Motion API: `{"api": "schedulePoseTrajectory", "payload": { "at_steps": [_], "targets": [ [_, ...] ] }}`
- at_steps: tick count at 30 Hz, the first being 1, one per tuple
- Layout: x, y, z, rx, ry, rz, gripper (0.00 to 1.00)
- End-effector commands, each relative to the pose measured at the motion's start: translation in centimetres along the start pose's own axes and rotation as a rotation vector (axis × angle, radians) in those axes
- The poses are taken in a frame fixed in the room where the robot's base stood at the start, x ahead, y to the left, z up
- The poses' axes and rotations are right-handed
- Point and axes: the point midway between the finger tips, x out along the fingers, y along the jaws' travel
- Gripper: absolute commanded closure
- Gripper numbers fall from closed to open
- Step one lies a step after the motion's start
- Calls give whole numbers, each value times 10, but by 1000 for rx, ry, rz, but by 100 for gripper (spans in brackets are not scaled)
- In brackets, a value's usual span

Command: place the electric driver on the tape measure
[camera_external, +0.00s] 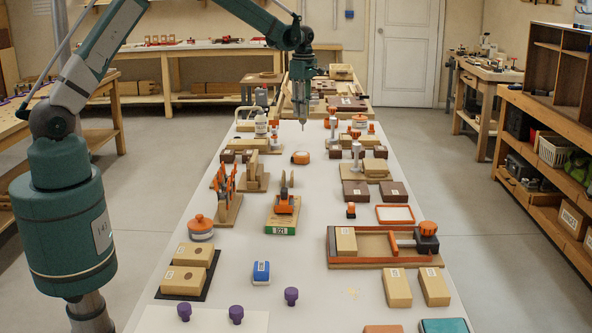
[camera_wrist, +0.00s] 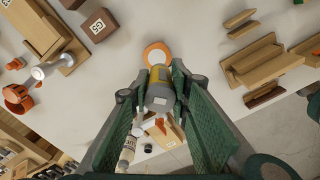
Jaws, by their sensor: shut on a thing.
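My gripper (camera_external: 302,98) hangs above the middle of the long white table, pointing down. In the wrist view, my gripper (camera_wrist: 153,84) is shut on the electric driver (camera_wrist: 160,90), which shows a grey end and a yellow body between the fingers. In the external view the driver is small, and only a thin tip (camera_external: 302,124) shows clearly below the gripper. The orange tape measure (camera_external: 301,158) lies on the table below the gripper and slightly nearer the camera. In the wrist view it (camera_wrist: 155,50) shows just past the driver, partly covered by it. A gap separates driver and table.
Wooden stands with orange clamps (camera_external: 226,190) and a tan block stand (camera_external: 256,175) rise left of the tape measure. Brown blocks (camera_external: 357,190) and a wooden fixture (camera_external: 365,168) stand to its right. The table right around the tape measure is clear.

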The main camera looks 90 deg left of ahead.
Motion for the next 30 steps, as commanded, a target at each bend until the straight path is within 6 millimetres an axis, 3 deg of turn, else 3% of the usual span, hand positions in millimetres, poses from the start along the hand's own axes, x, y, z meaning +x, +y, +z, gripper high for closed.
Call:
{"api": "schedulePoseTrajectory", "payload": {
  "at_steps": [6, 19, 30],
  "targets": [
    [-1, 4, -16, -16, 0, 0, 96],
    [3, 5, -16, -16, 0, 0, 96],
    [48, 5, -16, -16, 0, 0, 96]
  ]
}}
